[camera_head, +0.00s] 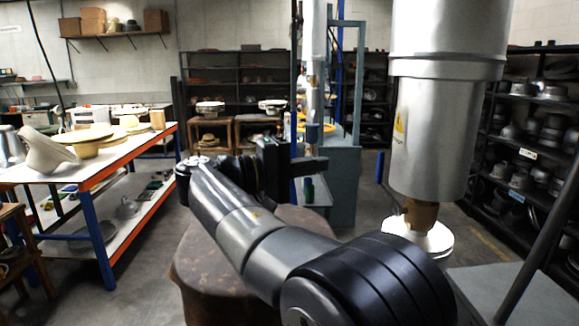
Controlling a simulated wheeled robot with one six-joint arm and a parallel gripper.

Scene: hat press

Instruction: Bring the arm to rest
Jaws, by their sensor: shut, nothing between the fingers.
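My arm runs from the lower right foreground up toward the middle left of the picture, in grey and black links. My gripper (318,164) is at its far end, a black block with dark fingers pointing right. It is shut and I see nothing held in it. It is in the air beyond a brown rounded surface (195,262), which lies partly hidden below my arm. I cannot tell the exact gap between them.
A large grey press cylinder (432,130) hangs at the right, over a white disc (421,238). A white worktable (85,172) with hats stands left. Shelves with metal moulds (535,120) line the right. A blue-grey cabinet (345,185) stands behind the gripper. Floor shows between them.

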